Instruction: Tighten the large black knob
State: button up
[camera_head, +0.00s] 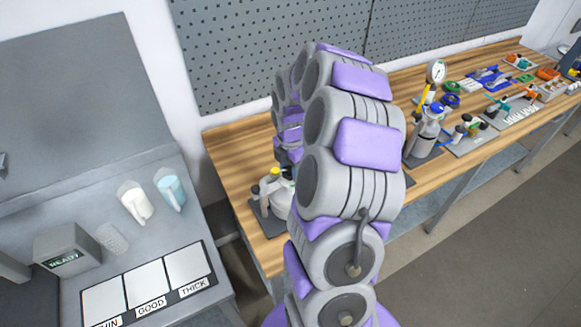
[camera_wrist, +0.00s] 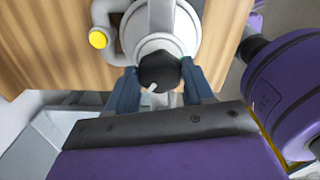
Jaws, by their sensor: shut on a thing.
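In the wrist view, the large black knob (camera_wrist: 160,71) sits at the end of a white and grey cylindrical agitator part (camera_wrist: 166,22). A light mark shows on the knob's lower face. My gripper (camera_wrist: 161,88) has its two blue-grey fingers on the left and right of the knob, shut on it. In the head view, the agitator (camera_head: 272,190) stands on a dark base at the near left end of the wooden bench, partly hidden by my arm. The knob and my gripper are hidden there.
The wooden bench (camera_head: 232,158) runs to the upper right. Another device with a gauge (camera_head: 436,72) and several small tools stand farther along it. A grey table (camera_head: 60,215) at left holds two cups and a panel marked GOOD and THICK. A yellow-capped pipe (camera_wrist: 98,39) is beside the agitator.

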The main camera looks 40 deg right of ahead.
jog(key=m, duration=0.4)
jog(key=shift+m+p, duration=0.3)
jog(key=m, duration=0.4)
jog(key=shift+m, duration=0.3)
jog(key=m, duration=0.4)
jog(key=shift+w+d+r+m, duration=0.1)
jog(key=shift+m, duration=0.2)
jog(key=m, duration=1.1)
jog(key=shift+m+p, duration=0.3)
jog(key=shift+p, duration=0.1)
jog(key=m+p, duration=0.1)
jog(key=m, duration=0.3)
jog(key=shift+m+p, duration=0.45)
jog(key=shift+m, duration=1.35)
